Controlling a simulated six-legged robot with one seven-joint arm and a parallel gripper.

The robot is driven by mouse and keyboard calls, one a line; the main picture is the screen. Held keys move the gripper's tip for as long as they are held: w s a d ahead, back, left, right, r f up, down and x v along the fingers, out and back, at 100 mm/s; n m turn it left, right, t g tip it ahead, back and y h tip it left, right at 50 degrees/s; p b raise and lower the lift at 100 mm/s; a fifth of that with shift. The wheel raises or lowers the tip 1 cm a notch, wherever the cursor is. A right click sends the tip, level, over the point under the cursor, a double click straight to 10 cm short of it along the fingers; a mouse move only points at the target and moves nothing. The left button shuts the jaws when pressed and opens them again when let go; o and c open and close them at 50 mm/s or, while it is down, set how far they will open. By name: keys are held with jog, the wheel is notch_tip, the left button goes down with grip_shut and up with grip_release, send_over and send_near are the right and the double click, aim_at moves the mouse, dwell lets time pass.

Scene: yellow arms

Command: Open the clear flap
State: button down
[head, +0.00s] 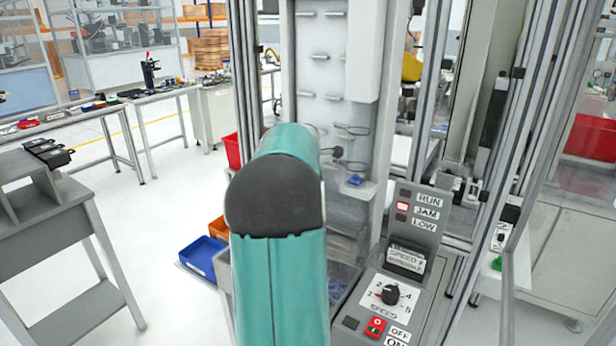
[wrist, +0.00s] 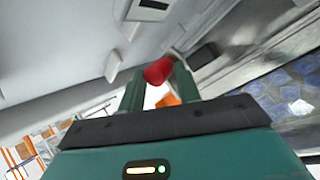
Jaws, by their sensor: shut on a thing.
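In the wrist view the two teal fingers of my gripper (wrist: 160,82) are closed on a red knob (wrist: 158,70), which sits between their tips. A clear, glassy panel that looks like the flap (wrist: 262,35) spreads to the right of the fingers; its outline is hard to make out. In the head view a see-through panel (head: 343,216) shows low on the tall grey machine, just right of my teal arm. My arm hides the gripper and the red knob there. I cannot tell how far the flap is open.
Blue pieces (wrist: 290,92) lie in a tray beside the gripper. A control panel (head: 392,290) with a dial and red switch stands right of my arm. Blue (head: 202,256) and orange bins sit to the left. A grey cart (head: 60,225) stands far left, with free floor between.

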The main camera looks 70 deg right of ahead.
jog(key=shift+s+d+f, duration=0.1)
jog(key=shift+s+f, duration=0.35)
jog(key=shift+f, duration=0.2)
jog(key=c, duration=1.2)
grip_release()
jog(key=w+v, duration=0.1)
jog(key=v, duration=1.3)
jog(key=shift+r, duration=0.55)
jog(key=shift+s, duration=0.1)
